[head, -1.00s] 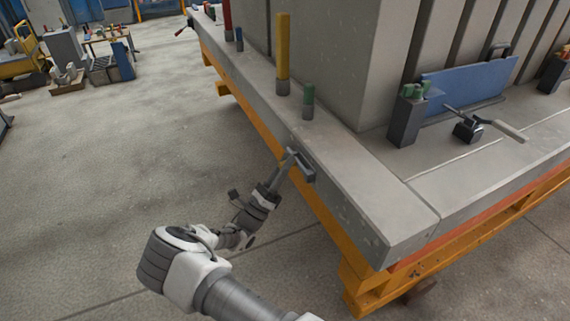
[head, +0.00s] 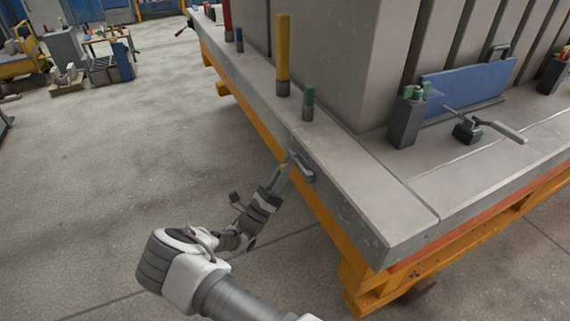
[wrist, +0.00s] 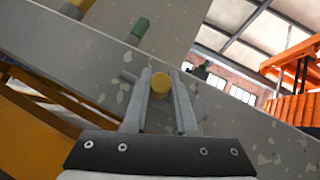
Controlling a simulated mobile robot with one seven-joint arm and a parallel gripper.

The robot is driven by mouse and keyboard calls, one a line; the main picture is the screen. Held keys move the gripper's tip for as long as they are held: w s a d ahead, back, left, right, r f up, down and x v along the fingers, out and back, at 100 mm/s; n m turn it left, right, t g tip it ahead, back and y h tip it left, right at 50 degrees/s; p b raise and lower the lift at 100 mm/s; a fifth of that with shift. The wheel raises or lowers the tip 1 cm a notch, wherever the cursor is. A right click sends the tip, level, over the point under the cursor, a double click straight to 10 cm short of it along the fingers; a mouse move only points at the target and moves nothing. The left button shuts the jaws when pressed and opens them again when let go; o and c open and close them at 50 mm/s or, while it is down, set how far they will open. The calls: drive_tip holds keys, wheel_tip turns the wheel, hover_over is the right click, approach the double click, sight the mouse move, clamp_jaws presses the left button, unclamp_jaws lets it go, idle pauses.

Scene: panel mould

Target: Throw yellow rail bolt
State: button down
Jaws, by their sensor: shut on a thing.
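The yellow rail bolt's round end (wrist: 160,83) shows between my fingers in the wrist view, at the side face of the grey rail (wrist: 220,100). My gripper (wrist: 161,88) is shut on it, one finger on each side. In the head view my gripper (head: 286,165) reaches the rail's outer side, next to a dark grey bracket (head: 303,168). The bolt is mostly hidden there by the fingers. How far it sits in the bracket cannot be told.
On top of the rail (head: 345,165) stand a tall yellow post (head: 283,50) and a short green post (head: 308,100). An orange frame (head: 325,222) runs under the rail. A long-handled clamp (head: 468,130) lies on the bed at right. The floor at left (head: 120,170) is free.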

drive_tip(key=shift+s+d+f+p, duration=0.1)
drive_tip(key=shift+s+d+p, duration=0.25)
drive_tip(key=shift+s, duration=0.4)
drive_tip(key=shift+s+d+r+p, duration=0.1)
drive_tip(key=shift+s+d+p, duration=0.25)
drive_tip(key=shift+s, duration=0.35)
drive_tip(key=shift+s+d+f+p, duration=0.1)
drive_tip(key=shift+s+d+p, duration=0.2)
drive_tip(key=shift+s, duration=0.45)
drive_tip(key=c, duration=0.7)
unclamp_jaws()
drive_tip(key=shift+a, duration=0.15)
drive_tip(key=v, duration=1.7)
drive_tip(key=shift+s+a+f, duration=0.1)
drive_tip(key=shift+s, duration=0.05)
